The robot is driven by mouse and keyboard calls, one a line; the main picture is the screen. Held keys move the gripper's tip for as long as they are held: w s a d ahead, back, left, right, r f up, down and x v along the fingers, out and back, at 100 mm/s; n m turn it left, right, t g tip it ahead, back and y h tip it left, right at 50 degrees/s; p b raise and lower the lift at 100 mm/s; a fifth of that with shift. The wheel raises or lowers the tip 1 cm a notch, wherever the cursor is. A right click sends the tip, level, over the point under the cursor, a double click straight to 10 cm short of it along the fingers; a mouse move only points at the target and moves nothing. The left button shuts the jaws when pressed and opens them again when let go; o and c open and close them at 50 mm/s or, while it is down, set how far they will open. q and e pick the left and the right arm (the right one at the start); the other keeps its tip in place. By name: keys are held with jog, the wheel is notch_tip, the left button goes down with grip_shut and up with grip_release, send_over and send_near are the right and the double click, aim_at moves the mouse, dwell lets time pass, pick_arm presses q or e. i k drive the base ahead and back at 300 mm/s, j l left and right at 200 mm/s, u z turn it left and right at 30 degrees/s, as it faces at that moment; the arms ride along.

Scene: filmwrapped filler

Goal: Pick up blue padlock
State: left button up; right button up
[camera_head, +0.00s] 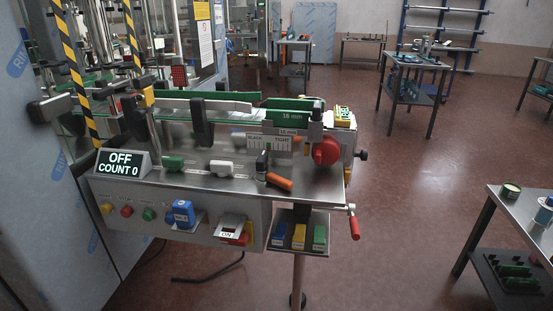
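A blue block-like thing (183,213) with a small light label hangs on the front panel of the machine (120,207); it looks like a padlock. Another blue piece (279,234) lies in the small tray (313,247) below the machine's right end. It sits to the left of a yellow piece (299,235) and a green piece (319,235). These pieces are too small to tell for sure whether they are padlocks. Neither of my grippers is in view.
The machine's top holds a green block (173,163), a white block (221,168), an orange-handled thing (279,181) and a red knob (327,151). A red-handled crank (354,224) juts out at right. A side table (521,218) stands right; the floor between (410,205) is clear.

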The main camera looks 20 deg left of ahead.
aim_at(182, 210)
jog(key=u, duration=1.35)
